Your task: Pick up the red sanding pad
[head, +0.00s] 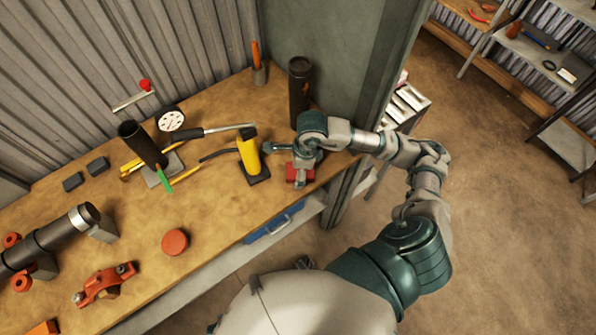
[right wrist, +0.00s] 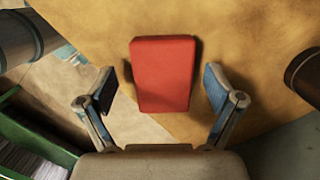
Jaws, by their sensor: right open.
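The red sanding pad (head: 299,174) is a rectangular block on the wooden bench near its right front edge, partly hidden by my right gripper (head: 303,158) in the head view. In the right wrist view the whole upper face of the pad (right wrist: 163,73) shows. My right gripper (right wrist: 160,86) is open, with one finger to each side of the pad and a visible gap on both sides. I cannot tell how far above the bench the fingertips are. My left gripper is not in view.
A dark cylinder (head: 299,90) stands behind the gripper. A yellow-bodied tool (head: 249,153) is left of it. A round red disc (head: 175,242) and a red clamp (head: 105,285) lie on the bench (head: 215,205). A grey-green post (head: 385,70) rises at the bench's right end.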

